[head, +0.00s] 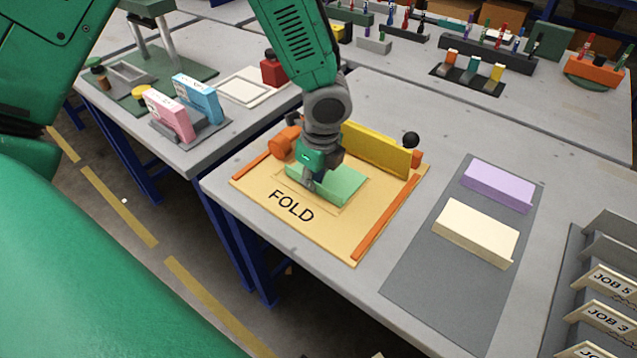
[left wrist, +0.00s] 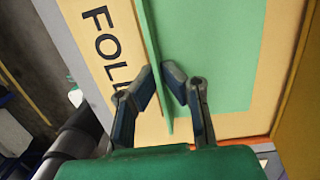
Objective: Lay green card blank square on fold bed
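The green card blank (head: 345,184) lies on or just above the yellow fold bed (head: 335,235), behind the word FOLD. In the left wrist view its broad green face (left wrist: 215,50) is beside a thin upright flap. My left gripper (head: 316,184) is over the card's left part; in the left wrist view its fingertips (left wrist: 159,80) close in on both sides of the flap and appear to pinch it. The card looks roughly in line with the bed, but the gripper hides part of it. Whether it rests fully flat is unclear. My right gripper is not in view.
A yellow upright plate (head: 376,149) stands behind the card, with orange strips (head: 386,218) along the bed's sides. A grey mat (head: 440,285) at right holds a purple blank (head: 499,185) and a cream blank (head: 475,233). Pink (head: 168,115) and blue (head: 198,98) pieces stand at left.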

